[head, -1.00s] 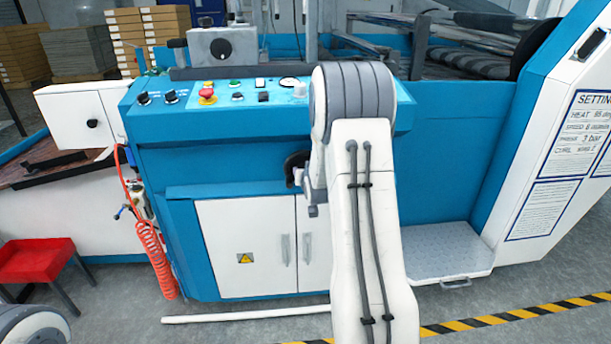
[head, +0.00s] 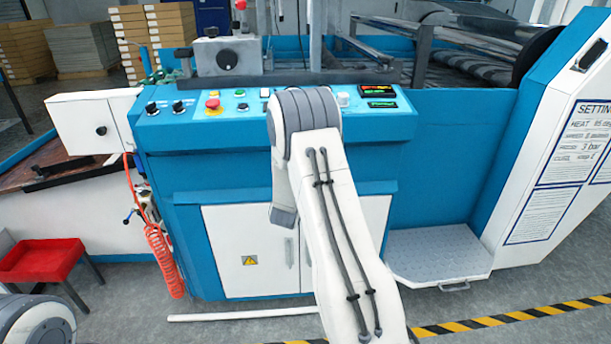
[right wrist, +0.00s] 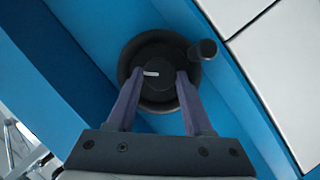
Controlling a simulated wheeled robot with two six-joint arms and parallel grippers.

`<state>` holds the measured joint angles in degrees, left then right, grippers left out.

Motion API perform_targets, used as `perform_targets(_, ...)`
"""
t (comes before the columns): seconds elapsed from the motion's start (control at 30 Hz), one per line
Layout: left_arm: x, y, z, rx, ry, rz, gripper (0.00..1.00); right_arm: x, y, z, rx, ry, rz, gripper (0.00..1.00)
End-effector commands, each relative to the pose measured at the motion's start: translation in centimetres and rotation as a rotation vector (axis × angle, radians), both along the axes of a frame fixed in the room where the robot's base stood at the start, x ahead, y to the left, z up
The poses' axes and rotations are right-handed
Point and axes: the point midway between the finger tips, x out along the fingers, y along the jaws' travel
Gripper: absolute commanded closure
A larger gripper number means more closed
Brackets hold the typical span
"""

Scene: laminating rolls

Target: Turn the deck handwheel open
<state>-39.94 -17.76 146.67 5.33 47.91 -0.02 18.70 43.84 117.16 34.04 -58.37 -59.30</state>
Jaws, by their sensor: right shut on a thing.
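The deck handwheel (right wrist: 133,52) is a round black wheel with a hub, a short white mark on the hub and a knob handle (right wrist: 205,50) at its upper right. It is mounted on a blue panel in the right wrist view. My right gripper (right wrist: 158,82) is shut on the hub, one purple finger on each side. In the head view the wheel and right gripper are hidden behind my right arm, in front of the blue machine (head: 440,160). My left gripper is out of view.
White cabinet doors (head: 240,250) are below. A step plate (head: 438,252) is to the right.

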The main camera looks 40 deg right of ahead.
Motion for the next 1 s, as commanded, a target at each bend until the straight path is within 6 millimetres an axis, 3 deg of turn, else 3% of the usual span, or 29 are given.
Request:
perform_targets(0.5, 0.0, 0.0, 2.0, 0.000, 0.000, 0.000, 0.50, 0.5, 0.6, -0.3, -0.390, 0.234, 0.013, 1.00)
perform_targets(1.0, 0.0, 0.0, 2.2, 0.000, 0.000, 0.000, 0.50, 0.5, 0.7, -0.6, -0.558, 0.337, 0.015, 1.00)
